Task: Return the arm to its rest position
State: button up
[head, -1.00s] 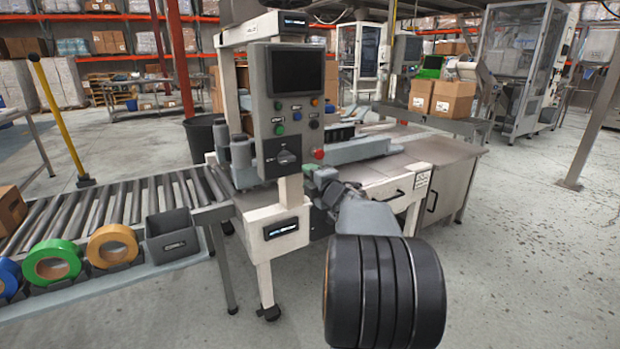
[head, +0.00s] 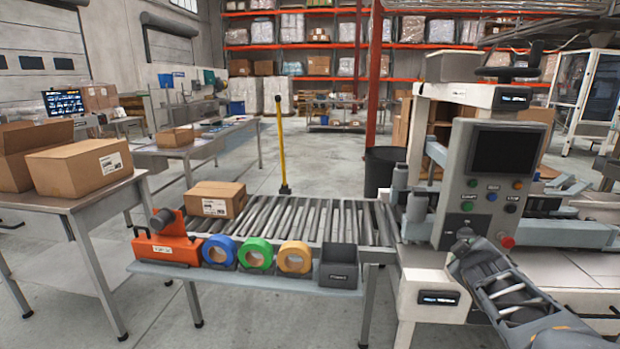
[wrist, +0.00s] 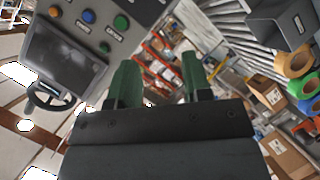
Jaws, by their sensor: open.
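My gripper (wrist: 158,72) shows in the wrist view as two dark green fingers standing apart with nothing between them. In the head view my arm (head: 515,295) comes in from the lower right. Its far end is in front of the grey control panel (head: 489,178), low by its buttons; the fingers are hard to make out there. In the wrist view the control panel (wrist: 72,50) is at upper left, seen tilted, with its screen and coloured buttons. I cannot tell the gap between gripper and panel.
A roller conveyor (head: 310,218) carries a cardboard box (head: 216,199). A front shelf holds an orange tape dispenser (head: 168,245), blue, green (head: 255,255) and yellow tape rolls, and a dark bin (head: 337,268). A table with boxes (head: 80,167) stands left. Open floor lies behind the conveyor.

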jog(key=s+a+r+m+g+y+p, duration=0.2)
jog(key=s+a+m+g+y+p, duration=0.1)
jog(key=s+a+p, duration=0.3)
jog(key=s+a+r+m+g+y+p, duration=0.2)
jog(key=s+a+g+p, duration=0.4)
jog(key=s+a, duration=0.5)
jog(key=shift+s+a+m+y+p, duration=0.2)
jog(key=shift+a+m+y+p, duration=0.2)
jog(key=shift+a+m+p, duration=0.45)
jog(key=shift+a+r+n, duration=0.1)
jog(key=shift+r+n, duration=0.05)
jog(key=shift+n, duration=0.1)
